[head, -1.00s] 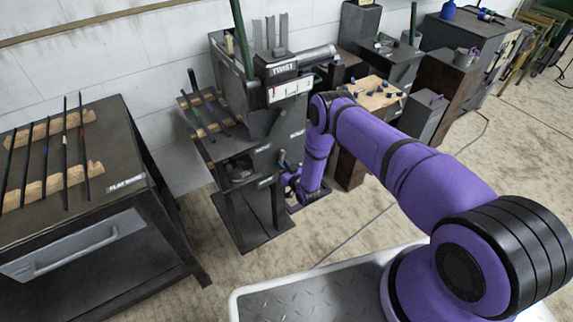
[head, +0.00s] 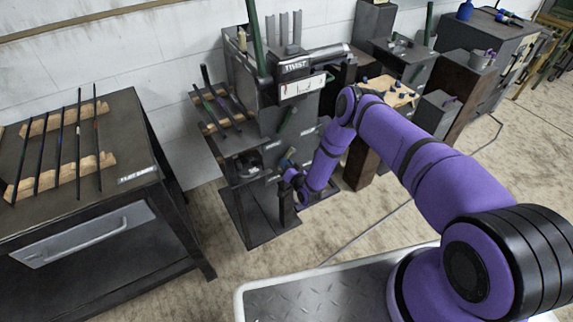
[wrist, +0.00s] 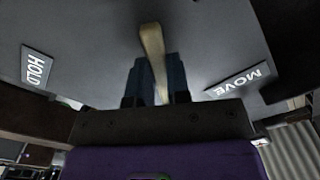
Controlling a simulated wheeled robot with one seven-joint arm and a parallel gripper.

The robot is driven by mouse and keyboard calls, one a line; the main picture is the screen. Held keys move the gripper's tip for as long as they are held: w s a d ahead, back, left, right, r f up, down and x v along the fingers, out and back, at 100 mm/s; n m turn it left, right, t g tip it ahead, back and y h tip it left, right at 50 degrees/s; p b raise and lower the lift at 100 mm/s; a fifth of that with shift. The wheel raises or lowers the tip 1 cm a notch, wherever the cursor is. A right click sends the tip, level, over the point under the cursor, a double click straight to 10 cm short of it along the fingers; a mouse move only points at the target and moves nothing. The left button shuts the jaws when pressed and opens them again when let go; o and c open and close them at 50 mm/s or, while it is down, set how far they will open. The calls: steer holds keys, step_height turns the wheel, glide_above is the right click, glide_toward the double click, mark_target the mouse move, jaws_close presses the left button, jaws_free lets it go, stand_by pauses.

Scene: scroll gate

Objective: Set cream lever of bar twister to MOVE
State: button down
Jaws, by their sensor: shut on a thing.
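The bar twister (head: 285,85) is a dark grey machine with a TWIST plate, left of my arm in the head view. In the wrist view its cream lever (wrist: 152,42) stands near the middle of a dark panel, roughly upright in the picture. The HOLD plate (wrist: 37,68) is to its left and the MOVE plate (wrist: 237,80) to its right; the lever lies between them, at neither plate. My gripper (wrist: 156,72) is shut on the lever, a finger on each side. In the head view the lever and fingertips are too hidden to make out.
A dark bench (head: 125,170) with several thin bars on wooden rests stands at the left. A wooden-topped stand (head: 390,95) and dark cabinets (head: 485,50) stand behind my arm. The concrete floor (head: 345,215) in front is mostly clear.

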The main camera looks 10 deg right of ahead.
steer(key=c, duration=1.1)
jaws_free()
steer(key=shift+s, duration=0.1)
steer(key=v, duration=1)
steer(key=shift+s+d, duration=0.1)
steer(key=shift+s, duration=0.2)
steer(key=shift+d, duration=0.1)
